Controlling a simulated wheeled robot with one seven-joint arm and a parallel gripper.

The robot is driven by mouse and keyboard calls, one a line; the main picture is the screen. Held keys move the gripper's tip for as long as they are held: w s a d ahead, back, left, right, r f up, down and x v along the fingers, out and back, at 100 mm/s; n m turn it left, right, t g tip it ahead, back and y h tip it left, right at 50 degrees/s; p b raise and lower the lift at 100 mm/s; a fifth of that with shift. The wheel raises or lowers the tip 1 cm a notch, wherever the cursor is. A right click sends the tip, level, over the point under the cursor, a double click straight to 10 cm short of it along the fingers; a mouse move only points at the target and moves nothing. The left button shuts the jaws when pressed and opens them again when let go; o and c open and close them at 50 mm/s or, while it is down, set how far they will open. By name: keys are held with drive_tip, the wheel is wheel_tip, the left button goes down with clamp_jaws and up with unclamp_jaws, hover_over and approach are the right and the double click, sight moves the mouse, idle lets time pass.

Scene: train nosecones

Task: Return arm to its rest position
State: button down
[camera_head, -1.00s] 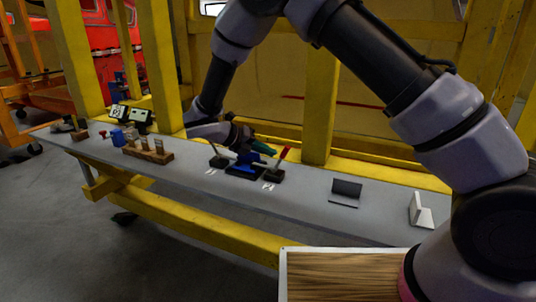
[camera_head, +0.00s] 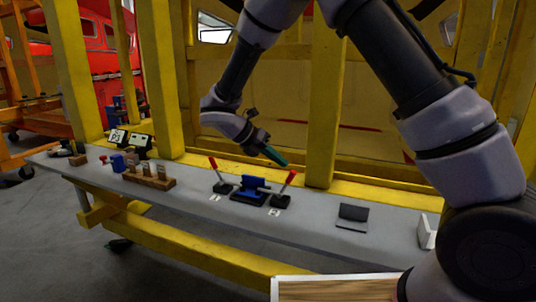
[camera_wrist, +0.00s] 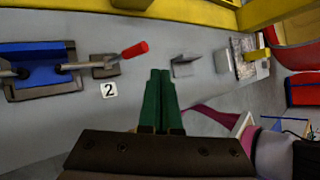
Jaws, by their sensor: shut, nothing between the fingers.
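My gripper (camera_head: 276,157) hangs in the air above the grey bench (camera_head: 318,222), at the end of my raised and bent arm. Its green fingers are together with nothing between them. They also show in the wrist view (camera_wrist: 160,98), pointing up the picture between the red-handled tool by the "2" label and a small grey stand. In the head view the gripper is above and apart from the blue fixture (camera_head: 252,191) and the red-handled tool (camera_head: 285,189) to its right.
Another red-handled tool (camera_head: 219,175) stands left of the blue fixture. A wooden block with upright pieces (camera_head: 150,180) is farther left. A dark stand (camera_head: 352,214) is at right. Yellow posts (camera_head: 323,110) rise behind the bench. A wooden-topped surface (camera_head: 335,291) is at the bottom.

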drive_tip(key=s+d+r+m+g+y, duration=0.1)
drive_tip(key=s+d+r+m+y, duration=0.25)
drive_tip(key=d+r+m, duration=0.45)
drive_tip(key=s+d+r+m+g+y, duration=0.1)
drive_tip(key=s+d+r+m+y, duration=0.25)
drive_tip(key=d+r+m, duration=0.45)
drive_tip(key=s+d+r+m+t+y, duration=0.4)
drive_tip(key=s+m, duration=0.7)
drive_tip(key=m, duration=0.7)
drive_tip(key=shift+d+r+t, duration=0.9)
drive_tip(key=shift+d+r, duration=0.3)
drive_tip(key=shift+r, duration=0.2)
